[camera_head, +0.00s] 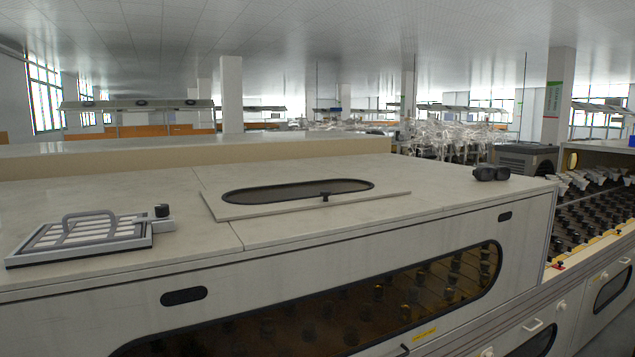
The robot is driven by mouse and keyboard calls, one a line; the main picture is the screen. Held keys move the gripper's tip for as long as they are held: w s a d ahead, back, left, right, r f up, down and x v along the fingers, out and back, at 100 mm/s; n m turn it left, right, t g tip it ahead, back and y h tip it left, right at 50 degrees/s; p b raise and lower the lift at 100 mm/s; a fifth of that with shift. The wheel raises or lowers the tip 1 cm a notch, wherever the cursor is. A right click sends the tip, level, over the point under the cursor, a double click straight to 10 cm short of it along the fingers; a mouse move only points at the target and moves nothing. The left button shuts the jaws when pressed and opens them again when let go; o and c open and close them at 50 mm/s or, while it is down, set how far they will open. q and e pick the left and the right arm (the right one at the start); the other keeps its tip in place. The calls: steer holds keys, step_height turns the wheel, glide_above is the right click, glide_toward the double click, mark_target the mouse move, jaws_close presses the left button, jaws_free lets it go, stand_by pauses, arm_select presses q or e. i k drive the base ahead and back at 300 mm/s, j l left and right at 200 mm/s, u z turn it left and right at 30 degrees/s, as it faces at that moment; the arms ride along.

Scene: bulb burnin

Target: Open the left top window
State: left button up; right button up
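A top window (298,190) lies flat on the pale top of the long cabinet (360,241) in front of me. It is a thin light panel with a dark oval pane and a small black knob (325,197) at its near edge. No opening shows around it. It is the only oval window I see on this top. Neither of my grippers is in view.
A slatted vent plate with a grey handle (90,215) sits at the left of the top, beside a small black knob (162,210). Dark goggles (491,173) lie at the right end. A large oval front window (345,305) shows bulbs inside.

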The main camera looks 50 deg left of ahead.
mark_target(224, 209)
steer(key=i+l+u, duration=0.1)
steer(key=i+u, duration=0.15)
steer(key=u, duration=0.2)
steer(key=i+l+u, duration=0.15)
steer(key=u, duration=0.25)
steer(key=i+l+u, duration=0.25)
steer(key=u, duration=0.2)
steer(key=i+l+u, duration=0.1)
steer(key=l+u, duration=0.3)
steer(key=i+l+u, duration=0.1)
steer(key=u, duration=0.35)
steer(key=l, duration=0.1)
